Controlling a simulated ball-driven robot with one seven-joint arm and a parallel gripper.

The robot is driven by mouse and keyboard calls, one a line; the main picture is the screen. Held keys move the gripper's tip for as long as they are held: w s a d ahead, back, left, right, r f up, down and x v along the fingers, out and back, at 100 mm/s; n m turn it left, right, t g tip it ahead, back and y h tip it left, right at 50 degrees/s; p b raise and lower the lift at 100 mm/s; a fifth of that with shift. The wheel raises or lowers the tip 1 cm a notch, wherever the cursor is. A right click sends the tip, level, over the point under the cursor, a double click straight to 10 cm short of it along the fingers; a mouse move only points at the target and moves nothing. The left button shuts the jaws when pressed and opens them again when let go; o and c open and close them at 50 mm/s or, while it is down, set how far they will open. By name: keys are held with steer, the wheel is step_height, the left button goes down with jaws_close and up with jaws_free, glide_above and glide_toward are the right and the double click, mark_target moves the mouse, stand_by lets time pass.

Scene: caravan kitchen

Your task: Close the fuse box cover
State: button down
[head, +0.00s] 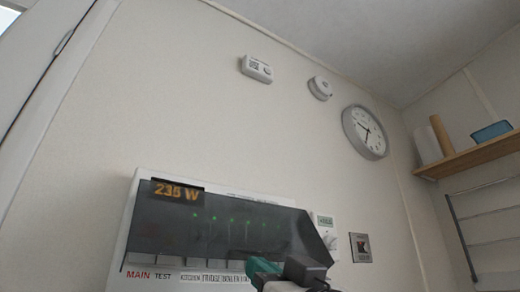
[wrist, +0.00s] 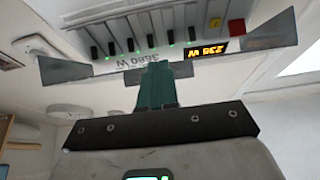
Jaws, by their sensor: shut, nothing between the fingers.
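The fuse box (head: 150,180) is a white panel on the wall at the bottom of the head view. Its smoky see-through cover (head: 165,225) hangs over the front, with a slanted side piece at the right; its lower edge appears to stand off the panel. In the wrist view the cover (wrist: 262,38) spans the picture upside down, with black switches (wrist: 113,48) and a red switch (wrist: 237,27) behind it. My gripper (head: 255,267) has teal fingers, shut and empty, in front of the cover's lower middle. In the wrist view the fingertips (wrist: 157,68) overlap the cover; contact is unclear.
A small switch plate (head: 360,247) is right of the box. A wooden shelf (head: 470,155) is at the far right.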

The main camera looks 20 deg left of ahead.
steer(key=w+a+f+y, duration=0.1)
steer(key=w+a+f, duration=0.2)
steer(key=a+f, duration=0.1)
steer(key=shift+f+t, duration=0.15)
steer(key=shift+t, duration=0.25)
steer(key=shift+d, duration=0.1)
stand_by(0.6)
